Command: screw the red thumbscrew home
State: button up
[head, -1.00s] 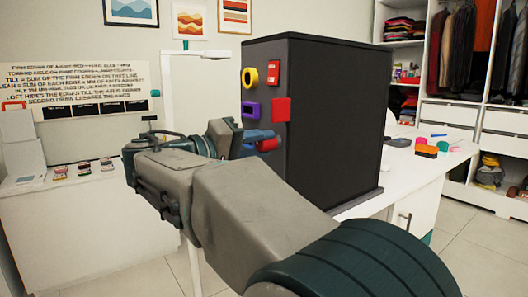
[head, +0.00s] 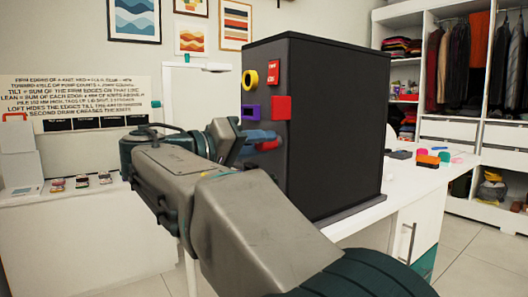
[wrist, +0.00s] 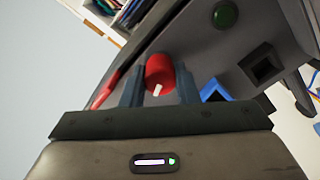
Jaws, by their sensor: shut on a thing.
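The red thumbscrew (head: 269,145) is on the left-facing panel of a tall black cabinet (head: 335,130), below a red square block. In the wrist view the thumbscrew (wrist: 160,72) is a red cylinder with a white mark on its near end. My gripper (head: 262,138) is at the panel, its fingers on either side of the thumbscrew. In the wrist view the two blue-grey fingers of my gripper (wrist: 160,88) flank it closely. My gripper is shut on the thumbscrew. The far end of the thumbscrew, where it enters the panel, is hidden.
The panel also carries a yellow ring (head: 249,73), a purple frame (head: 250,108), a red switch plate (head: 272,72) and a red block (head: 281,107). The wrist view shows a green knob (wrist: 225,15) and a dark square socket (wrist: 262,66). Small coloured items lie on the white table (head: 410,182).

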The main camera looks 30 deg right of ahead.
jog(key=shift+m+b, duration=1.1)
jog(key=shift+b, duration=0.1)
jog(key=shift+m, duration=0.3)
jog(key=o, duration=1.1)
jog(key=shift+c, duration=0.2)
jog(key=shift+r, duration=0.1)
